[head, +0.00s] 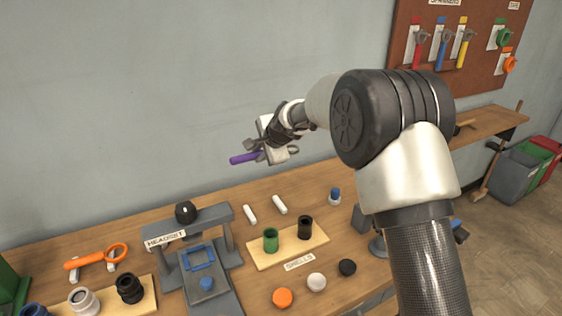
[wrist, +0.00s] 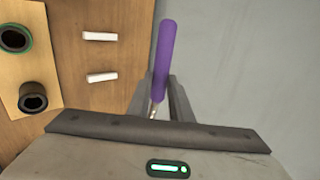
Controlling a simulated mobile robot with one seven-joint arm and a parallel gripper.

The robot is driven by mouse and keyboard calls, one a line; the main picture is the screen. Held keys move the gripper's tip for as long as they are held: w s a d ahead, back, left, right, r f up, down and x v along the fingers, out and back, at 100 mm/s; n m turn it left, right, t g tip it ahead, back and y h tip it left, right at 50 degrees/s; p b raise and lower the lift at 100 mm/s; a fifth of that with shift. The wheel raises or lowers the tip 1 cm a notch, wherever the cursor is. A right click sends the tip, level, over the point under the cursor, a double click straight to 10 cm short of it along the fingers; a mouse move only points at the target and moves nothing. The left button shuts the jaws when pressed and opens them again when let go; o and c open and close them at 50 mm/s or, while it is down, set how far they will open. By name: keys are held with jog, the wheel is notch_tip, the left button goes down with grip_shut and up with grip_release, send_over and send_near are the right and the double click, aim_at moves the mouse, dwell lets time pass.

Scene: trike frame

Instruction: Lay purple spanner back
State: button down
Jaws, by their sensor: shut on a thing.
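My gripper (head: 270,150) is shut on the purple spanner (head: 243,158) and holds it in the air above the back of the bench, near the wall. The purple handle points left in the head view; the grey metal end is partly hidden at the gripper. In the wrist view the purple handle (wrist: 164,60) sticks out beyond the fingers (wrist: 160,98). Two white rests, left (head: 250,214) and right (head: 280,204), lie bare on the bench below the gripper. They also show in the wrist view (wrist: 100,36), (wrist: 102,77), apart from the spanner.
A wooden board labelled SHELLS (head: 290,249) holds a green and a black cup in front of the rests. A grey HEADSET stand (head: 218,222) is to the left. An orange tool (head: 95,258) lies on white rests farther left. A spanner board (head: 462,90) hangs on the wall.

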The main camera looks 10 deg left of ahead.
notch_tip(320, 180, down, 14)
jog(key=b, duration=0.7)
jog(key=shift+a, duration=0.3)
jog(key=shift+r+b, duration=0.15)
jog(key=shift+b, duration=0.25)
notch_tip(320, 180, down, 7)
jog(key=b, duration=0.5)
jog(key=shift+b, duration=0.3)
jog(key=shift+f, duration=0.2)
jog(key=shift+f, duration=0.15)
jog(key=c, duration=1.5)
grip_release()
jog(key=shift+s, duration=0.1)
jog(key=v, duration=1.7)
jog(key=shift+s, duration=0.1)
